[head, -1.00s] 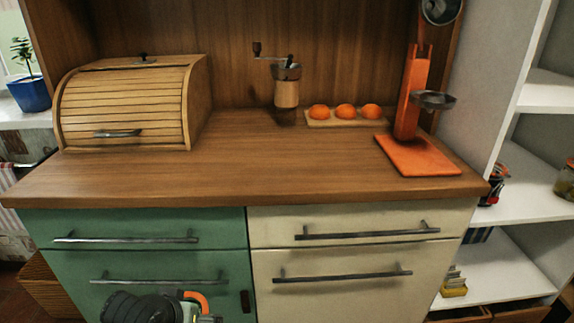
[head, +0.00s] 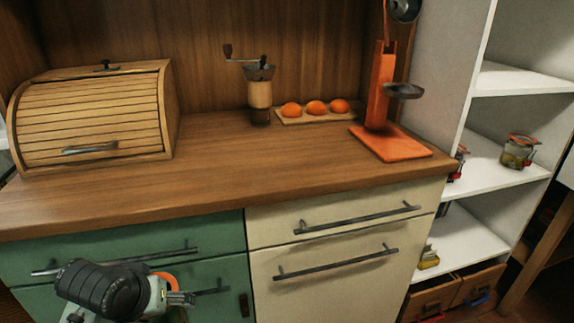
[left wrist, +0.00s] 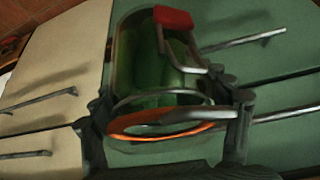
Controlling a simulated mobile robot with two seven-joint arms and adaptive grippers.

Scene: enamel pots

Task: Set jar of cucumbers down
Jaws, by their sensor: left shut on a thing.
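The jar of cucumbers (left wrist: 150,75) is glass with green contents, an orange seal ring and a red clasp, and fills the middle of the left wrist view. My left gripper (left wrist: 170,112) is shut on it, with dark fingers on both sides near the orange ring. In the head view, my left arm is low at the left, in front of the green drawers, below the wooden worktop (head: 215,180). An orange arc shows beside it there; the jar's body is mostly hidden. My right gripper is in no view.
A bread box (head: 90,120), a coffee grinder (head: 260,95), a board with orange fruits (head: 316,108) and an orange stand (head: 390,145) are on the worktop. Its front middle is clear. White shelves (head: 480,180) at the right hold another jar (head: 518,150), with free room beside it.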

